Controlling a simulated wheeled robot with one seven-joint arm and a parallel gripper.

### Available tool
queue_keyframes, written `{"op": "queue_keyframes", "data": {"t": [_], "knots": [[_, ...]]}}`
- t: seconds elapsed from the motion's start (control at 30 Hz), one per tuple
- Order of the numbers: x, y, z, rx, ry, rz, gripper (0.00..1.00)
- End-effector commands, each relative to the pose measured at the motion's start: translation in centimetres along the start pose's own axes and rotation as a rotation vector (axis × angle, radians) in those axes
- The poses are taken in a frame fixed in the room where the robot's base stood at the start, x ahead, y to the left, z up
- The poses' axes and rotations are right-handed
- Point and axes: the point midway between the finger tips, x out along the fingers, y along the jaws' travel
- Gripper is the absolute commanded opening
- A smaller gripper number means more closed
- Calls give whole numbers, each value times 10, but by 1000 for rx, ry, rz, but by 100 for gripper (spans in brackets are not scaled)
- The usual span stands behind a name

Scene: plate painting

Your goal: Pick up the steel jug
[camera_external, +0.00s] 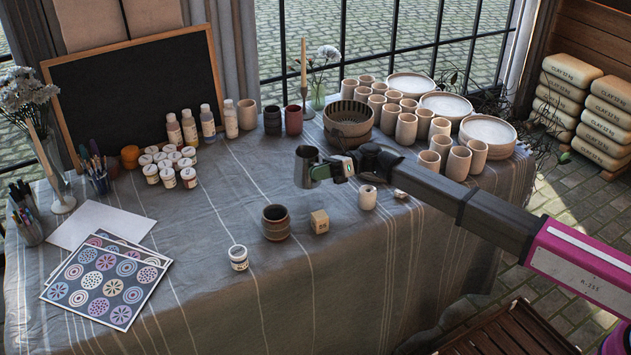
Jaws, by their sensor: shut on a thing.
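The steel jug (302,168) is a grey metal vessel, upright near the middle of the table. My gripper (322,172) reaches in from the right and is shut on the jug's right side. The handle is mostly hidden by the fingers. I cannot tell for sure whether the jug's base touches the cloth or hangs just above it.
A dark banded cup (276,222), a small wooden block (319,221), a white jar (238,257) and a pale cup (367,197) stand in front. A patterned bowl (348,122) and several clay cups (405,129) stand behind. Cloth (215,225) is bare to the left.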

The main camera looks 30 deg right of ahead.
Motion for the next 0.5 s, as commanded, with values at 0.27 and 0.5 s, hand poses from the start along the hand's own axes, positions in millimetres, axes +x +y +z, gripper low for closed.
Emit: {"op": "queue_keyframes", "data": {"t": [0.27, 0.5], "knots": [[14, 31, 3, -1, 0, 1, 0], [25, 52, 7, -1, 0, 1, 0]]}}
